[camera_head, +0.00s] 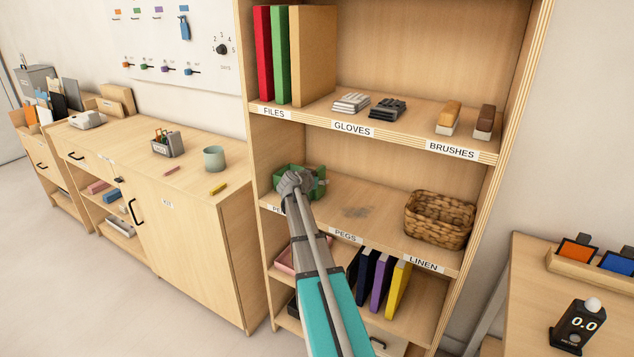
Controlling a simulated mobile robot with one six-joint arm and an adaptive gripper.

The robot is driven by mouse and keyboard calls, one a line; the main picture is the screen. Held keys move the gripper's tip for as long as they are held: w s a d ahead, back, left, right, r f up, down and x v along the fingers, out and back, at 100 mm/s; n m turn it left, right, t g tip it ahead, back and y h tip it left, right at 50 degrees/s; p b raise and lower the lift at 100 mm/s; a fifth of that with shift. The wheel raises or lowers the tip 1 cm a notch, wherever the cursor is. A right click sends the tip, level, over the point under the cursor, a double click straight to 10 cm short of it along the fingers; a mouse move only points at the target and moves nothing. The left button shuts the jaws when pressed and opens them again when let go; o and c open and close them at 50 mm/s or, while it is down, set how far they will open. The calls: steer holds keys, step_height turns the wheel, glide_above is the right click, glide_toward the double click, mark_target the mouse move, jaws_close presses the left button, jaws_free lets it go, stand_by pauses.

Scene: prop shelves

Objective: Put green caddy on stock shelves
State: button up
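The green caddy (319,186) stands on the middle shelf (362,188) of the tall wooden unit, at its left end. My gripper (293,186) is at the caddy's front left side and covers part of it. My arm reaches up to it from below. The fingers are hidden behind the wrist, so I cannot tell whether they are open, shut or touching the caddy. The label under the caddy is partly hidden by my arm.
A wicker basket (439,219) stands at the right of the same shelf, above the LINEN label. The shelf's middle, above PEGS, is bare with a dark smudge. Gloves (351,103), brushes (449,117) and files (281,55) are above. Upright coloured folders (380,282) stand below.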

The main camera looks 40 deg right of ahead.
stand_by(0.4)
steer(key=p+v, duration=0.4)
steer(key=v, duration=0.8)
steer(key=shift+p, duration=0.3)
stand_by(0.3)
steer(key=s+a+f+n+g+y, duration=0.1)
steer(key=s+a+f+n+y, duration=0.2)
steer(key=a, duration=0.9)
steer(key=s+a+f+n+g+y, duration=0.2)
steer(key=s+a+f+n+y, duration=0.2)
steer(key=s+a, duration=0.6)
steer(key=s+a+f+n+g+y, duration=0.2)
steer(key=s+a+f+n+y, duration=0.2)
steer(key=a, duration=1)
steer(key=s+n+y, duration=0.1)
steer(key=s+n, duration=0.1)
steer(key=shift+s+a+f+n, duration=0.2)
steer(key=shift+n, duration=0.1)
